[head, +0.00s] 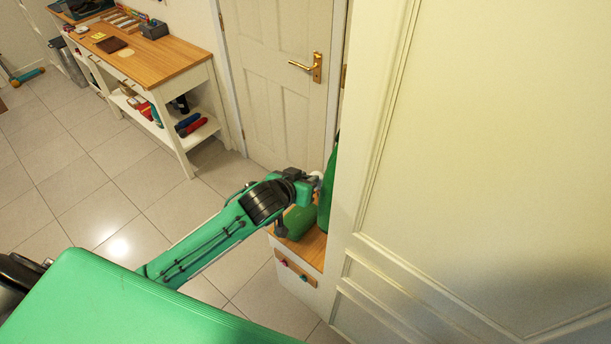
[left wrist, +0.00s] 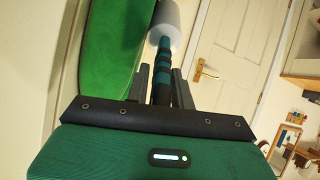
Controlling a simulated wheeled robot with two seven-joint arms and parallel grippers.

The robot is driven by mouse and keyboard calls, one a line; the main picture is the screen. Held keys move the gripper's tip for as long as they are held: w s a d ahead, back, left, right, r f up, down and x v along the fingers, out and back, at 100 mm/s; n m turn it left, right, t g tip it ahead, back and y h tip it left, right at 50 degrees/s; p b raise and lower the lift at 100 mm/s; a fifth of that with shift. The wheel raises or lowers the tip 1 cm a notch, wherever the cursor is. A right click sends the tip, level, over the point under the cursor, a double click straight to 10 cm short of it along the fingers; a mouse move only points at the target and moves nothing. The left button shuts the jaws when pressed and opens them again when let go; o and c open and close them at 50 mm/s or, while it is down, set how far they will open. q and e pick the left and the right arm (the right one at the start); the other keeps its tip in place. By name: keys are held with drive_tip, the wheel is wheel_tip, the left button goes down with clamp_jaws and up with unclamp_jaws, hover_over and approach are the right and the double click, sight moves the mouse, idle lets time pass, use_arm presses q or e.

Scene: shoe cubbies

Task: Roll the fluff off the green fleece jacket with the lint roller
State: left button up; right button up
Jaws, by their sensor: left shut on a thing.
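My left gripper (head: 308,186) is shut on the lint roller, seen in the left wrist view between the two fingers (left wrist: 160,88). The lint roller (left wrist: 166,28) has a white roll and a teal and black striped handle, and it points away from the gripper. The green fleece jacket (head: 328,190) hangs at the edge of the cream panel, which hides most of it. It also shows in the left wrist view (left wrist: 108,45), left of the roll. I cannot tell whether roll and jacket touch. No fluff can be made out. My right gripper is not in view.
A cream panel (head: 490,150) fills the right side. A white door (head: 277,80) is behind. A workbench (head: 150,62) stands at the back left, with clear tiled floor before it.

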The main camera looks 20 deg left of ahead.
use_arm(q)
drive_tip(key=shift+f+b, duration=0.4)
drive_tip(key=shift+f, duration=0.8)
drive_tip(key=shift+w+a, duration=0.1)
drive_tip(key=shift+a, duration=0.15)
drive_tip(key=a, duration=0.1)
drive_tip(key=w+a, duration=0.1)
drive_tip(key=a, duration=0.1)
drive_tip(key=a+p, duration=0.1)
drive_tip(key=a, duration=0.1)
drive_tip(key=shift+w+a, duration=0.1)
drive_tip(key=shift+w, duration=0.15)
drive_tip(key=shift+a, duration=0.1)
